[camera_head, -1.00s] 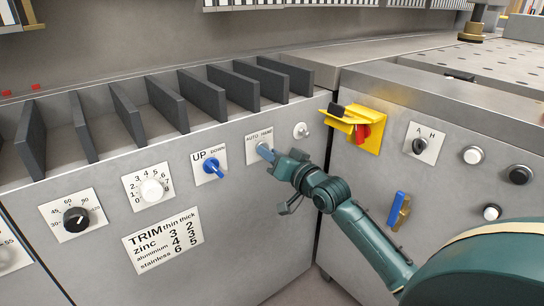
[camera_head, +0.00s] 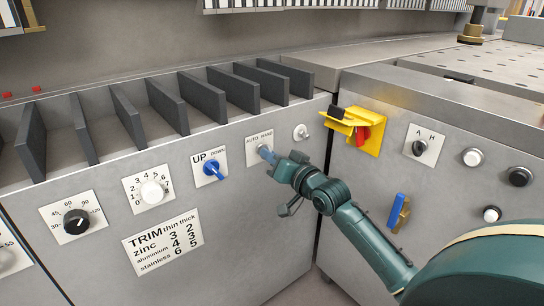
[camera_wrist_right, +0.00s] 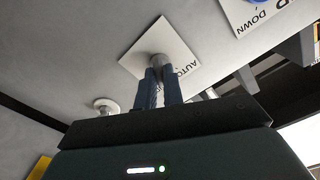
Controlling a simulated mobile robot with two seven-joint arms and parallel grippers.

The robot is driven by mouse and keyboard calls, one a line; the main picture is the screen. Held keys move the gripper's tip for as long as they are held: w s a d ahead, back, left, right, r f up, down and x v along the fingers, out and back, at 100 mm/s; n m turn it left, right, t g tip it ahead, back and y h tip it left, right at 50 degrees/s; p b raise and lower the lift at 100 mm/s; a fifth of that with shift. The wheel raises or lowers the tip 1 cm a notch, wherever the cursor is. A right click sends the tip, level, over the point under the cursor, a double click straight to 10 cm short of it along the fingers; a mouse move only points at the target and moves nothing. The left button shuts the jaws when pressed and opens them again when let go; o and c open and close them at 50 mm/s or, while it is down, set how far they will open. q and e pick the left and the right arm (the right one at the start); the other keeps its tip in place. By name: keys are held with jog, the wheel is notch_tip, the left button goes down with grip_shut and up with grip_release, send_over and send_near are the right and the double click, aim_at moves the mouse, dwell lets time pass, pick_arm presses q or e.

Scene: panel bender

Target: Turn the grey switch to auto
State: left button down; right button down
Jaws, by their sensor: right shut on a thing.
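The grey switch (camera_wrist_right: 158,62) sits on a small white plate (camera_head: 258,142) marked AUTO and HAND on the front panel. My right gripper (camera_head: 271,160) reaches it from the lower right, and its blue-grey fingers are closed on the switch knob. The right wrist view shows both fingers (camera_wrist_right: 159,88) on either side of the knob, covering part of the plate and its lettering. Which way the switch points cannot be told, as the fingers hide most of it. My left gripper is not in view.
Left of the switch are a blue UP/DOWN switch (camera_head: 213,169), a white dial (camera_head: 152,190) and a black dial (camera_head: 76,220). A round silver knob (camera_head: 301,132) is close on the right. A yellow bracket (camera_head: 357,129) with a red part juts out further right.

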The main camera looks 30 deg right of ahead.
pick_arm(q)
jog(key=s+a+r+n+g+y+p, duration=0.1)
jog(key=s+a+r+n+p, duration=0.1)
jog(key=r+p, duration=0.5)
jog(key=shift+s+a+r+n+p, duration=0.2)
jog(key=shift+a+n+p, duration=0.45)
jog(key=shift+p, duration=0.6)
pick_arm(e)
jog(key=shift+n, duration=5.9)
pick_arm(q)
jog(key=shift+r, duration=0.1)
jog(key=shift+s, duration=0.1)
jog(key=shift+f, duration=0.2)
pick_arm(e)
jog(key=c, duration=1.5)
grip_release()
